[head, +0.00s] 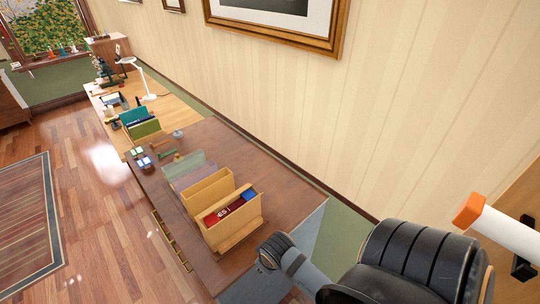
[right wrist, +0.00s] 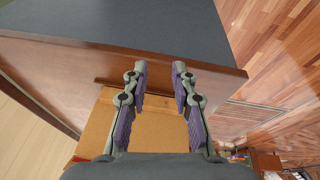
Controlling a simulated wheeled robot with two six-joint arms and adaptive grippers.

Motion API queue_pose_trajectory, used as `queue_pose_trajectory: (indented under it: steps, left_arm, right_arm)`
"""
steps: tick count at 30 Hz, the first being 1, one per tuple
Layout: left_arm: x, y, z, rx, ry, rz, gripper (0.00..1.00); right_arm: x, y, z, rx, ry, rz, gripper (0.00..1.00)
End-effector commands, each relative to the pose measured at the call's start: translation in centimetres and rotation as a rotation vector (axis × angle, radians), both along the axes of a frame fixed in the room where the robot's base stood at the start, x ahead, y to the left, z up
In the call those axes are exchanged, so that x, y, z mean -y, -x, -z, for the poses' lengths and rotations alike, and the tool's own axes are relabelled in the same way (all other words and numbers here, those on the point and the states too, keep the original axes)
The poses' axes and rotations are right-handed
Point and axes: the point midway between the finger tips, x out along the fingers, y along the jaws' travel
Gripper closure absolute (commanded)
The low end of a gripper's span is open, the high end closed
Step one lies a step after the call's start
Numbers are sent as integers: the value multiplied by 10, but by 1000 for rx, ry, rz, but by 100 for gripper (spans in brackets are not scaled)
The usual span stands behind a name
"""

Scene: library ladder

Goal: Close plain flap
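My right gripper (right wrist: 159,72) is open in the right wrist view, with its two purple-padded fingers apart and nothing between them. Its fingertips overlap the brown wooden front edge of a desk (right wrist: 215,80) with a dark grey-blue top. A plain tan wooden panel (right wrist: 160,120) shows below that edge, behind and between the fingers. It may be the plain flap, but I cannot tell its angle or whether the fingers touch it. In the head view I cannot identify the flap. My left gripper is not in view.
The brown desk (head: 285,195) carries tan file holders (head: 208,190) with red and blue items. A lighter desk with a white lamp (head: 140,75) stands beyond. A black ribbed object (head: 410,250) fills the lower right.

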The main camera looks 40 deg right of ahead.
Motion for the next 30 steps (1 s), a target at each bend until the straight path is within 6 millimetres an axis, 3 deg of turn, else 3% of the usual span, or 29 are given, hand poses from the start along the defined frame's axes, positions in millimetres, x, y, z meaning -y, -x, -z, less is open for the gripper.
queue_pose_trajectory:
  steps: [1,9,15,21,29,30]
  left_arm:
    - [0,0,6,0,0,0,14]
    - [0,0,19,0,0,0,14]
    - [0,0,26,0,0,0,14]
    - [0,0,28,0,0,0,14]
    - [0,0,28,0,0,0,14]
    - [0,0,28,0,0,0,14]
  right_arm:
    - [1,-1,15,-3,-1,5,74]
    - [6,1,77,-20,-5,26,74]
    - [9,4,112,-31,-6,31,74]
    - [10,6,126,-33,-6,33,74]
    - [10,6,127,-34,-7,33,74]
    - [10,6,128,-34,-7,33,78]
